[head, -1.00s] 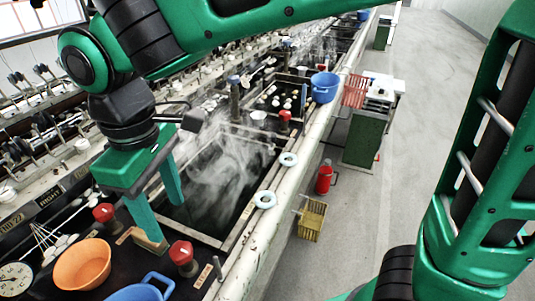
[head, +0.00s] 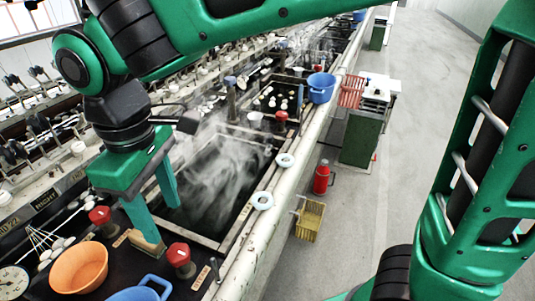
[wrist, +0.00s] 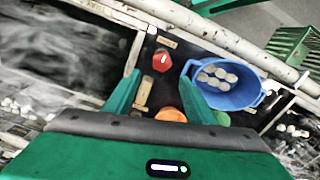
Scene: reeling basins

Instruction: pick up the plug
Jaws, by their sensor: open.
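A small tan, wooden-looking piece (head: 150,249), which I take to be the plug, is on the dark deck beside the steaming basin. In the wrist view it shows as a tan strip (wrist: 143,91) between my fingers, closer to the left one. My gripper (head: 157,205) points down over it with its two green fingers apart. In the head view the nearer finger partly covers the tan piece. The wrist view shows my gripper (wrist: 158,98) with a gap between its fingers. I cannot tell whether a finger touches the piece.
A red knob (head: 180,257) stands close right of the fingers, and another red knob (head: 101,216) is to the left. An orange bowl (head: 79,267) and a blue basin (head: 137,294) are near the front. The steaming basin (head: 206,240) lies behind, with a pale pipe (head: 246,243) to its right.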

